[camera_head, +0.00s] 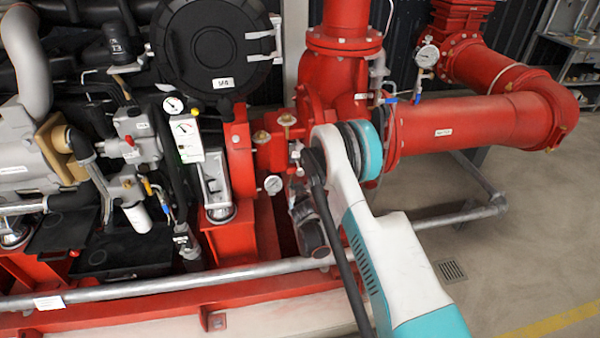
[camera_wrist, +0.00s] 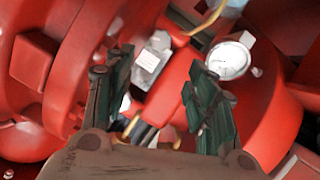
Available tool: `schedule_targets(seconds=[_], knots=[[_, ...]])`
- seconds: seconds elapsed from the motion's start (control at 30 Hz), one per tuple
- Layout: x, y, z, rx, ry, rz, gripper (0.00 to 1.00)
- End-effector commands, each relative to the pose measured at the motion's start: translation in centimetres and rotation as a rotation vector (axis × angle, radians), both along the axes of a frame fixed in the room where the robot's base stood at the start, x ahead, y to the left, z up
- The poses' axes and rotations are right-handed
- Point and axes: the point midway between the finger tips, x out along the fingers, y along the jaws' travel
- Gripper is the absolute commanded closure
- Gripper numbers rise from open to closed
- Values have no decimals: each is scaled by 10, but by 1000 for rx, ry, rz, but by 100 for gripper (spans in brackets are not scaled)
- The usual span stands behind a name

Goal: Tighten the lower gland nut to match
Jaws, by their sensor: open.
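My gripper (camera_wrist: 158,72) shows in the wrist view with its two green-padded fingers spread apart and nothing held between them. Beyond the gap is the red pump body (camera_wrist: 75,65), with a grey block (camera_wrist: 152,60) bearing a white label. A thin brass-coloured bar (camera_wrist: 206,22) slants above the gap. Small dark and brass-coloured parts (camera_wrist: 150,135) show low between the fingers, partly hidden by the gripper. I cannot tell which of these, if any, is the lower gland nut. In the head view my arm covers much of this part of the red pump (camera_head: 265,150).
A white-faced gauge (camera_wrist: 228,60) stands close by the right finger. A grey pipe rail (camera_head: 170,285) runs along the front. Open floor (camera_head: 540,250) lies to the right.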

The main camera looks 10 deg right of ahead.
Motion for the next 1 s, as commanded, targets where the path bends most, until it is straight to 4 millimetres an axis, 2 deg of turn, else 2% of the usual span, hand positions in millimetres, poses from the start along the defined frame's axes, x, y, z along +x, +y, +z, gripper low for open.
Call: schedule_targets(seconds=[0.23,0.7,1.0], knots=[[17,-2,-12,-2,-2,1,49],[99,-15,-44,-1,-1,0,49],[125,-18,-52,-2,-2,1,49]])
